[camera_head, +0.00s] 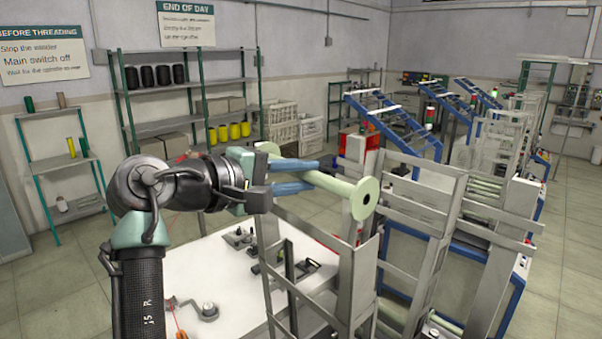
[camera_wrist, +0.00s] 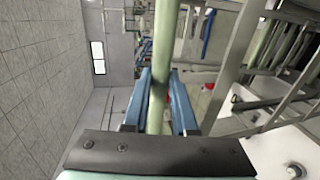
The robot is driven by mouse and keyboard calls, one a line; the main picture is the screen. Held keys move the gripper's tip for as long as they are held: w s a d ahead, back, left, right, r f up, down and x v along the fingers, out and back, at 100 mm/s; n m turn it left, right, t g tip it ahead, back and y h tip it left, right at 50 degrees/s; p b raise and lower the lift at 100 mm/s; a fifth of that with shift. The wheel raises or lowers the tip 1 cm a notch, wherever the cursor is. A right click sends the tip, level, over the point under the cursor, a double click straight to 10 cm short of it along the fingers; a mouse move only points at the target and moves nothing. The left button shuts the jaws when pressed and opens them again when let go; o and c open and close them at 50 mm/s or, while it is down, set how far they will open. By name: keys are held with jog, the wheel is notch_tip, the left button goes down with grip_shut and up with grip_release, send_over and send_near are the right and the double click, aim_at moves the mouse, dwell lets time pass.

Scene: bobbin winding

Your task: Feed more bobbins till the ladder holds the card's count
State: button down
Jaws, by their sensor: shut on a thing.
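My gripper (camera_head: 297,178) is shut on a pale green bobbin (camera_head: 364,198), its blue fingers around the shaft. The bobbin is held near level, with its round flange toward the right, above the top of the near grey metal ladder frame (camera_head: 361,268). In the wrist view the bobbin's shaft (camera_wrist: 164,60) runs between the blue fingers (camera_wrist: 161,90). I cannot tell if it touches the frame. More pale green bobbins (camera_head: 482,212) lie in the rack to the right. No count card can be made out.
A white worktable (camera_head: 225,285) with small metal fittings lies below my arm. Shelves (camera_head: 188,103) with black and yellow spools stand at the back left. Blue-framed machines (camera_head: 395,125) stand at the back right. Grey uprights crowd the space right of my gripper.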

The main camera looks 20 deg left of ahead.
notch_tip(320, 180, down, 6)
jog(key=b, duration=0.2)
jog(key=shift+w+b, duration=0.15)
jog(key=shift+b, duration=0.15)
dwell(0.5)
notch_tip(320, 180, down, 6)
jog(key=b, duration=0.2)
jog(key=shift+w+b, duration=0.2)
jog(key=shift+b, duration=0.2)
jog(key=shift+d+f, duration=0.1)
jog(key=shift+w+f+b, duration=0.15)
jog(key=shift+f+b, duration=1.3)
jog(key=shift+f, duration=1.45)
jog(key=shift+f, duration=0.1)
notch_tip(320, 180, down, 4)
jog(key=shift+w+d+b, duration=0.1)
jog(key=shift+b, duration=1)
